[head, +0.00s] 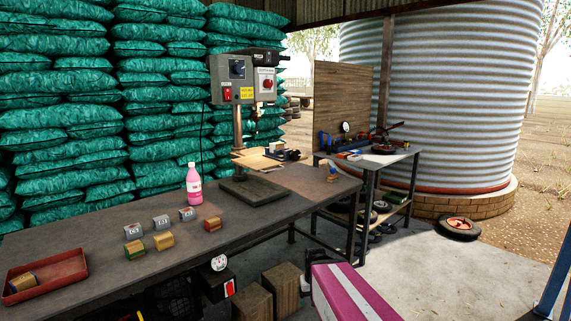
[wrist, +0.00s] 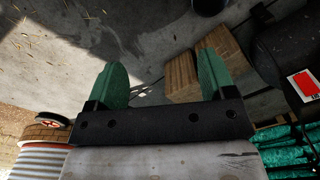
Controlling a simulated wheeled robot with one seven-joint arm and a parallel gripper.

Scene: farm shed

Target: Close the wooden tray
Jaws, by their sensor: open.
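I cannot pick out a wooden tray with certainty. A flat tan wooden piece (head: 257,159) lies at the drill press on the workbench (head: 110,232); it is too small to tell whether it is a tray or whether it is open. A red tray (head: 70,268) with a block in it sits at the bench's left end. My gripper (wrist: 162,68) is open and empty in the wrist view, its two green fingers wide apart. Two wooden boxes (wrist: 181,77) show beyond it near the floor; they also stand under the bench in the head view (head: 283,287).
A pink bottle (head: 194,184) and several small blocks (head: 163,241) stand on the bench. The drill press (head: 239,120) rises at its far side. A second table (head: 384,160) with tools stands behind right.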

